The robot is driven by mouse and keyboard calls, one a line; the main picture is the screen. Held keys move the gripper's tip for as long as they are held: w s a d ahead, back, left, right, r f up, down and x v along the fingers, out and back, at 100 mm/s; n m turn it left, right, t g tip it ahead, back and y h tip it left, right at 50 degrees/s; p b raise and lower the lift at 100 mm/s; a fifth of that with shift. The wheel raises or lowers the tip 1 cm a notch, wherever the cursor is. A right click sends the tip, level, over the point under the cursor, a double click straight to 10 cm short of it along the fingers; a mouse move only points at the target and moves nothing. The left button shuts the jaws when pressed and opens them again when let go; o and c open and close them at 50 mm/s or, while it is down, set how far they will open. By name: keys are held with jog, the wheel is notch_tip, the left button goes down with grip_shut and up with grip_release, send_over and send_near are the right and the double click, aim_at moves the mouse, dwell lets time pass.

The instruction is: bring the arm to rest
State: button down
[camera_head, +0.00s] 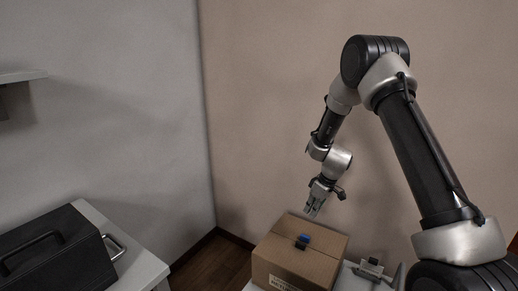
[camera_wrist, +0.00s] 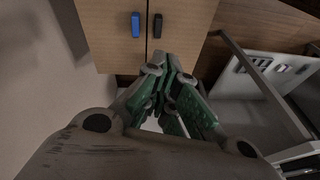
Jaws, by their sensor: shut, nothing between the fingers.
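My gripper (camera_head: 313,209) hangs at the end of my raised, bent arm in the head view, pointing down above a cardboard box (camera_head: 298,262). In the wrist view, the green-sided fingers of my gripper (camera_wrist: 163,68) come together at the tips, with nothing held between them. The fingertips appear apart from the box.
A small grey device (camera_head: 371,267) stands right of the box. A black toolbox (camera_head: 55,252) rests on a white table at left. Walls stand behind.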

jog(key=s+m+g, duration=0.2)
jog(key=s+m, duration=0.1)
jog(key=s, duration=0.3)
jog(key=s+d+r+m+t+h, duration=0.1)
jog(key=s+d+r+m, duration=0.1)
jog(key=s+r, duration=0.8)
jog(key=s+d+r+m+t+h, duration=0.1)
jog(key=s+d+r+t, duration=0.1)
jog(key=s+d+r, duration=0.3)
jog(key=s+d+r+m+t+h, duration=0.1)
jog(key=s+d+r, duration=0.3)
jog(key=s+r, duration=1)
jog(key=shift+s+d+r+m+t, duration=0.25)
jog(key=shift+r+m+t, duration=0.45)
jog(key=shift+r, duration=2.6)
